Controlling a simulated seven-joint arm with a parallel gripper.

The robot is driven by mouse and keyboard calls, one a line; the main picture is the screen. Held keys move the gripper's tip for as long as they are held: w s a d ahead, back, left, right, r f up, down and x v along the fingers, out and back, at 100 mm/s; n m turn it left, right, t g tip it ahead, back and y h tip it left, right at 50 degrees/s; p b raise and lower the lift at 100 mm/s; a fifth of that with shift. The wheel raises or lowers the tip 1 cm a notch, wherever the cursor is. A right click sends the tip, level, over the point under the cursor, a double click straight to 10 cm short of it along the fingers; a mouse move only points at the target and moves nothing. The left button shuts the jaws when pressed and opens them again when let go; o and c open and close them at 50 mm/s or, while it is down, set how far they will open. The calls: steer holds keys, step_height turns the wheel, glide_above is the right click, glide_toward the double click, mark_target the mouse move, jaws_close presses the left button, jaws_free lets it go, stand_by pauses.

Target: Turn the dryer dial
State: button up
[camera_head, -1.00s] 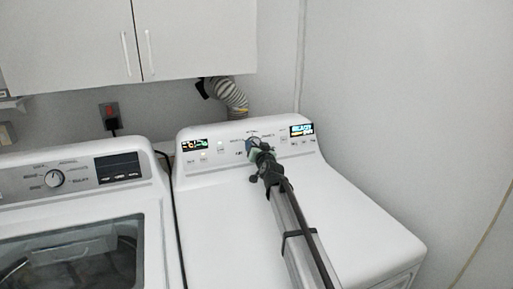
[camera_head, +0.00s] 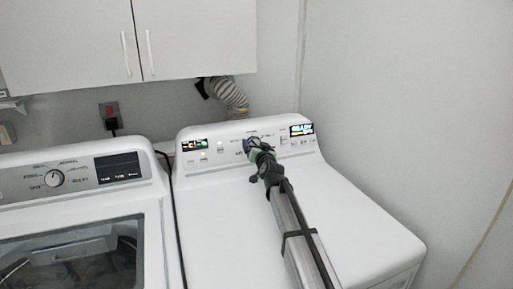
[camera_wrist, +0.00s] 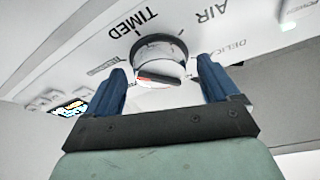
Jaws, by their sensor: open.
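The dryer (camera_head: 330,200) is the white machine on the right in the head view, with a control panel along its raised back. Its dial (camera_wrist: 160,60) is a round knob with a dark rim and a bright face in the wrist view, with printed words such as TIMED and AIR around it. In the head view the dial is mostly hidden behind my gripper (camera_head: 256,146). My gripper also shows in the wrist view (camera_wrist: 165,88), open, its two blue fingers on either side of the dial's near part. I cannot tell whether either finger touches it.
A washer (camera_head: 155,235) with its own dial (camera_head: 54,178) stands left of the dryer. White cabinets (camera_head: 190,40) hang above, and a ribbed duct (camera_head: 232,98) rises behind the dryer. The dryer's top around my arm is clear.

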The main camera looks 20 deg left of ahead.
steer(key=v, duration=1.3)
steer(key=shift+s+d, duration=0.15)
steer(key=shift+s, duration=0.15)
steer(key=w+d+r+n, duration=0.1)
steer(key=w+r, duration=0.3)
steer(key=r, duration=0.8)
step_height(320, 180, down, 6)
steer(key=s+n+g+h, duration=0.2)
steer(key=n+g, duration=0.2)
steer(key=shift+n, duration=0.3)
steer(key=x, duration=1.4)
steer(key=shift+s+a, duration=0.25)
steer(key=shift+a, duration=0.1)
steer(key=c, duration=1.1)
